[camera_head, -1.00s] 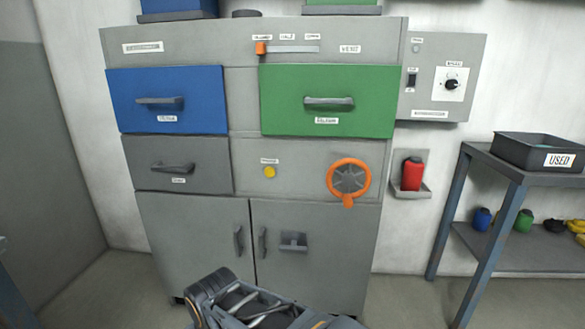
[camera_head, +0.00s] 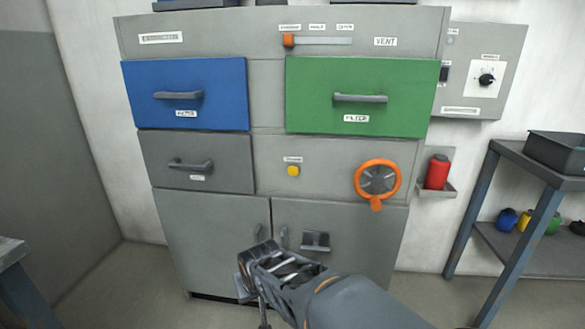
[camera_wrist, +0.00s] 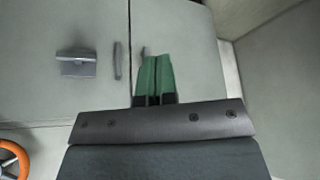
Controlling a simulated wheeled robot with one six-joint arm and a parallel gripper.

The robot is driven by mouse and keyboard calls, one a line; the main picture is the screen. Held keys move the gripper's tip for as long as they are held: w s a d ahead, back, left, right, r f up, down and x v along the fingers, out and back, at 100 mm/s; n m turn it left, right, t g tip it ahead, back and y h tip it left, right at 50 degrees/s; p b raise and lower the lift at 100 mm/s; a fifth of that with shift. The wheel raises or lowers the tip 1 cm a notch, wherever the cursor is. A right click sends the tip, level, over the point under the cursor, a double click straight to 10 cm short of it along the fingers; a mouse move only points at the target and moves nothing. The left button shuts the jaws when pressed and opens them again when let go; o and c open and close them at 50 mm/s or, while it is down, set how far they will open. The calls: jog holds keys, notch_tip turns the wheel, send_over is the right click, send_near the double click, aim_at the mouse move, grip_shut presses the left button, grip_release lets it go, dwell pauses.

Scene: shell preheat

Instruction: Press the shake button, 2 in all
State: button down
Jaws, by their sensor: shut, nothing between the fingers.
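A small round yellow button (camera_head: 293,171) sits on the grey panel of the cabinet, between the grey drawer and the orange wheel, under a small label too blurred to read. It looks like the shake button. My gripper (camera_wrist: 156,80) has green fingertips close together with nothing between them, in front of the lower cabinet doors in the wrist view. In the head view my wrist is low, below the button and well apart from it, and the fingers are mostly hidden. The button is not in the wrist view.
The orange wheel (camera_head: 378,180) is right of the button. The blue drawer (camera_head: 222,100), green drawer (camera_head: 390,112) and grey drawer (camera_head: 225,150) have protruding handles. A red bottle (camera_head: 437,172) sits on a wall shelf. A side table (camera_head: 520,165) stands right.

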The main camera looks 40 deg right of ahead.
aim_at(293, 171)
jog(key=w+d+r+m+t+h+p, duration=0.2)
jog(key=w+d+r+m+t+p, duration=0.45)
jog(key=w+d, duration=0.65)
jog(key=w+d+r+m+t+y+p, duration=0.1)
jog(key=d+r+m+t+y+p, duration=0.1)
jog(key=d+r+t+p, duration=0.4)
jog(key=t+y, duration=0.1)
jog(key=t, duration=0.2)
jog(key=shift+m, duration=0.35)
jog(key=shift+w+r, duration=0.1)
jog(key=shift+w+d, duration=2.95)
jog(key=shift+w, duration=0.2)
jog(key=shift+w+d+b, duration=0.15)
jog(key=shift+b, duration=0.15)
jog(key=shift+w+d, duration=0.15)
